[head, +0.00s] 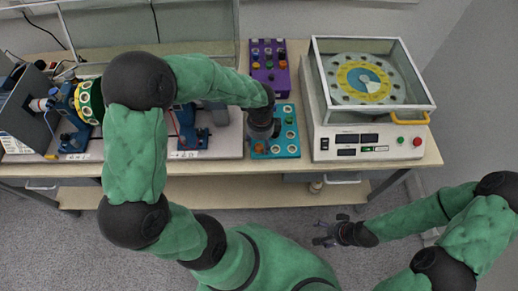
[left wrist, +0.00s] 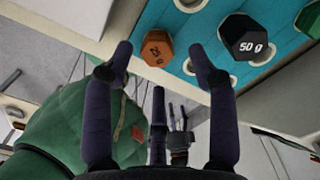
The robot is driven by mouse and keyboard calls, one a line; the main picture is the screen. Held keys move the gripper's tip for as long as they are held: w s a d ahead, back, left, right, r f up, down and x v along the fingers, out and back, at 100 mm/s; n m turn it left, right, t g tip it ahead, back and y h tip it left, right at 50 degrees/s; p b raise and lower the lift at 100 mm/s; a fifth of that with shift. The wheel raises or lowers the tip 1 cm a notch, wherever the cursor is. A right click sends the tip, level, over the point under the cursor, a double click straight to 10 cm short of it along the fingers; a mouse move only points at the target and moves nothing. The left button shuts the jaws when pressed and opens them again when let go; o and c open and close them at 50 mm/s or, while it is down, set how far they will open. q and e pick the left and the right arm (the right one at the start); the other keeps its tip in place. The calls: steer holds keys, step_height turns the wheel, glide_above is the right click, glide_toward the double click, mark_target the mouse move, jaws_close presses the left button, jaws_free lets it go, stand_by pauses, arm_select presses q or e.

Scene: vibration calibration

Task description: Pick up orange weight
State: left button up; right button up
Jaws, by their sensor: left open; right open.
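The orange weight (left wrist: 157,47), marked 25 g, sits at the edge of the teal tray (left wrist: 195,62). In the head view the orange weight (head: 260,149) is at the tray's front left corner. My left gripper (head: 264,135) is above the tray (head: 290,152). In the left wrist view its spread fingers (left wrist: 160,60) are open, with the orange weight beyond and between the tips, apparently not touched. My right gripper (head: 324,232) is open and empty, away from the table in front of it.
A black 50 g weight (left wrist: 243,36) and a green weight (left wrist: 308,18) are on the same tray. A purple rack (head: 268,88) with several weights stands behind. A glass-covered machine (head: 366,120) stands to the right, and blue-clamped equipment (head: 75,130) to the left.

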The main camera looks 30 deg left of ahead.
mark_target(260, 147)
arm_select(q)
step_height(260, 147, down, 3)
steer(key=shift+f+b, duration=0.1)
steer(key=shift+b, duration=0.3)
steer(key=c, duration=1)
steer(key=shift+c, duration=0.2)
steer(key=shift+r, duration=0.25)
